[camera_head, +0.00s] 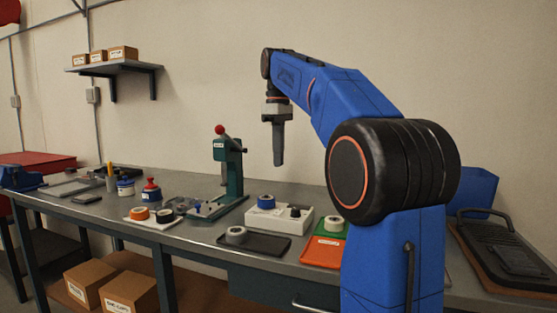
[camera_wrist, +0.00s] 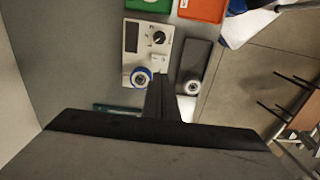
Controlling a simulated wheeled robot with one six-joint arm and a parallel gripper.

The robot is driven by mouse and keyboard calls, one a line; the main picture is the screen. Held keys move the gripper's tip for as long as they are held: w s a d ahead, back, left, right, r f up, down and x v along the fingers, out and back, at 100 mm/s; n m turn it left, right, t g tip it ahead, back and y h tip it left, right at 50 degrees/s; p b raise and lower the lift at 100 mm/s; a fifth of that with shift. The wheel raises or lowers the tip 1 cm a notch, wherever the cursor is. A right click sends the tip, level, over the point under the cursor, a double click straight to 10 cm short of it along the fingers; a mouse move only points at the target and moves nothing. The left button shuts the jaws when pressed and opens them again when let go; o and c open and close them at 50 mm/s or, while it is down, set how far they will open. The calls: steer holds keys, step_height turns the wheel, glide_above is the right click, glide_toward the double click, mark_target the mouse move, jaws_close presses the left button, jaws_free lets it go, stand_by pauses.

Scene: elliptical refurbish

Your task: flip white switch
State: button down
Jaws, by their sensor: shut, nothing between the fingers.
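A white instrument box (camera_head: 291,225) with a dark knob stands on the bench; it also shows in the wrist view (camera_wrist: 133,63), with a dark display and a black dial. A blue-rimmed roll (camera_head: 266,202) sits on its left end. My gripper (camera_head: 279,163) points down, shut and empty, in the air above the bench and apart from the box. In the wrist view my fingers (camera_wrist: 161,77) appear together beside the blue-rimmed roll.
A dark tray (camera_head: 262,246) holding a grey roll lies in front of the box. Green and orange trays (camera_head: 318,251) lie to its right. A green press (camera_head: 232,170) with a red knob stands to the left. Small pots and tools occupy the bench's left part.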

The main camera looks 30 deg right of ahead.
mark_target(280, 210)
steer(key=shift+w+d+r, duration=0.1)
steer(key=shift+w+d, duration=0.4)
step_height(280, 210, down, 14)
steer(key=shift+f, duration=0.1)
stand_by(0.5)
